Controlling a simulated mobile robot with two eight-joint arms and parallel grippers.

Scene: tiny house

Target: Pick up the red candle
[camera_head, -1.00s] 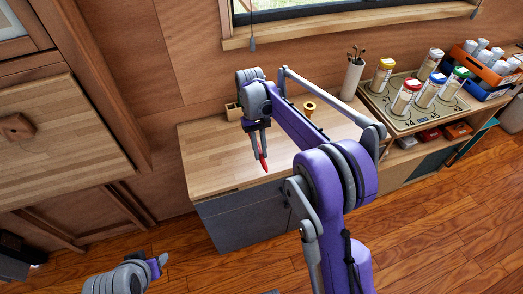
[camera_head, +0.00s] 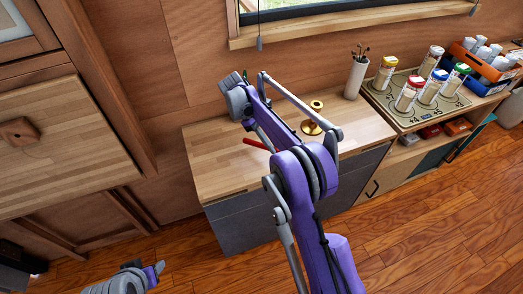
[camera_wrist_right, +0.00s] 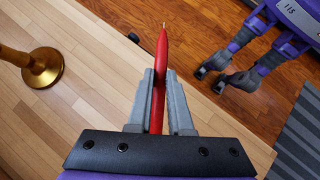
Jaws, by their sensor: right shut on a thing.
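The red candle (camera_head: 257,144) is held above the wooden counter, lying tilted in the head view. In the right wrist view the candle (camera_wrist_right: 161,62) runs between the two grey fingers, with its tip and wick extending beyond them. My right gripper (camera_wrist_right: 160,98) is shut on it. In the head view my right arm hides most of that gripper. My left gripper (camera_head: 156,271) is low at the left of the head view, away from the counter, and its jaw opening is not clear.
A brass candlestick (camera_head: 312,125) stands on the counter (camera_head: 215,165), close to my right arm; it also shows in the wrist view (camera_wrist_right: 42,70). A white holder (camera_head: 355,78) with brushes stands behind. Several jars sit on a board (camera_head: 405,118) at right. The counter's left part is clear.

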